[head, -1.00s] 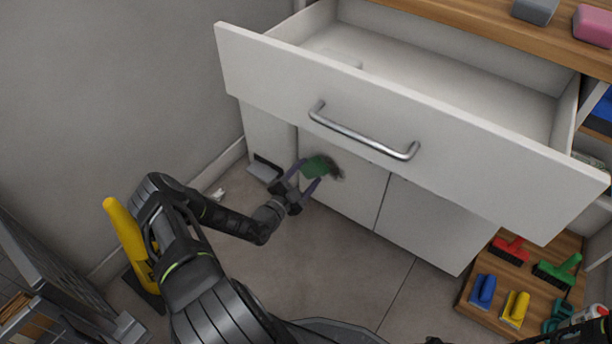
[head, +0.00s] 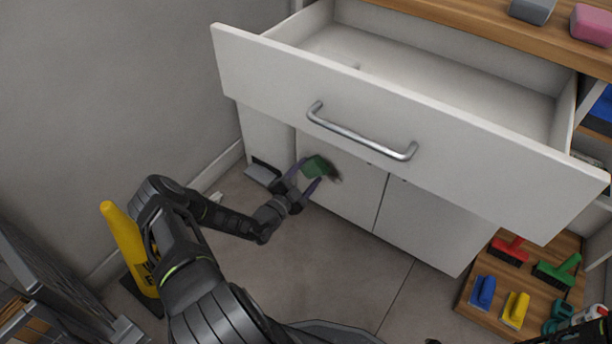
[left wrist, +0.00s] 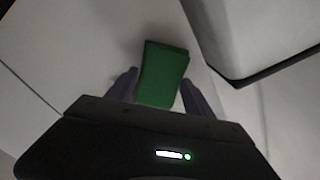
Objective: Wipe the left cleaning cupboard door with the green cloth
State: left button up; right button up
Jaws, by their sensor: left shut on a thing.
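My left gripper (head: 304,179) is shut on the green cloth (head: 317,165), in front of the left cupboard door (head: 346,200) below the open drawer. A dark smudge shows on the door just right of the cloth. In the left wrist view the green cloth (left wrist: 162,74) stands between the two fingers, close to a pale surface; I cannot tell whether it touches. The right cupboard door (head: 425,225) is beside the left one. My right gripper is not clearly in view.
The white drawer (head: 400,125) with a metal handle (head: 360,138) is pulled out above the doors. A yellow wet-floor sign (head: 128,245) stands at left. Several coloured brushes (head: 515,308) lie on a low wooden board at lower right. The floor before the doors is clear.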

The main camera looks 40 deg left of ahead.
aim_at(320, 176)
pick_arm(q)
jog(key=shift+w, duration=0.2)
jog(key=shift+s+d+r+p, duration=0.1)
jog(key=shift+d+p, duration=0.6)
jog(key=shift+d, duration=1.1)
jog(key=shift+d, duration=0.1)
jog(key=shift+w+d+p, duration=0.2)
jog(key=shift+d+p, duration=0.3)
jog(key=shift+d, duration=1.2)
jog(key=shift+d+p, duration=0.35)
jog(key=shift+d, duration=1.45)
